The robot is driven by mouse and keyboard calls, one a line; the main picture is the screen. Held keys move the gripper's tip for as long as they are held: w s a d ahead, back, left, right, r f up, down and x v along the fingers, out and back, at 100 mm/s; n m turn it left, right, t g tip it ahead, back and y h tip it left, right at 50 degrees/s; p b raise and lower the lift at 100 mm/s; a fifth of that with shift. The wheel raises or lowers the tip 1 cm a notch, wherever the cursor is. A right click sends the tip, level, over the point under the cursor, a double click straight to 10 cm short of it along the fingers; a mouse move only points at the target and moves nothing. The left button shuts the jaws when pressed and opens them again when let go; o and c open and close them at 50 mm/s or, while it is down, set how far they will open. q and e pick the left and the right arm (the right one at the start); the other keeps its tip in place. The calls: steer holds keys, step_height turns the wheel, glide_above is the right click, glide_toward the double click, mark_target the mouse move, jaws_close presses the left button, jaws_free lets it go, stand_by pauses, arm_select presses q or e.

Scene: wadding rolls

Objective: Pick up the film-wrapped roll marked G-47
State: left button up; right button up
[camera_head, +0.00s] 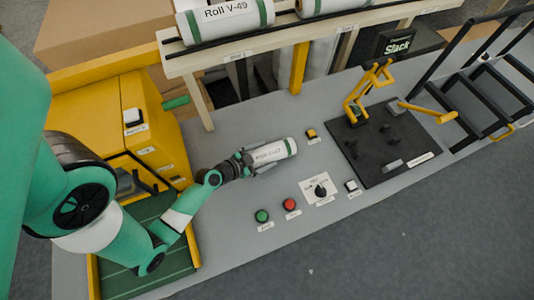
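A white roll (275,152) with a green band near its right end is in the middle of the camera_head view, over the grey bench. The print on its label is small and blurred; it looks like "Roll G-47". My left gripper (245,160) is at the roll's left end, its dark fingers overlapping that end and hiding it. I cannot tell whether the fingers are closed on the roll, or whether the roll rests on the bench or is just above it. My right gripper is not in view.
Another roll marked V-49 (226,16) lies on the raised rack (205,58) behind. A yellow machine (95,115) stands at left. Green (262,216) and red (290,204) buttons and a dial (320,189) are in front. A black plate (375,155) with yellow levers is at right.

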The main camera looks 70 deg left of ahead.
arm_select(q)
steer(key=c, duration=1)
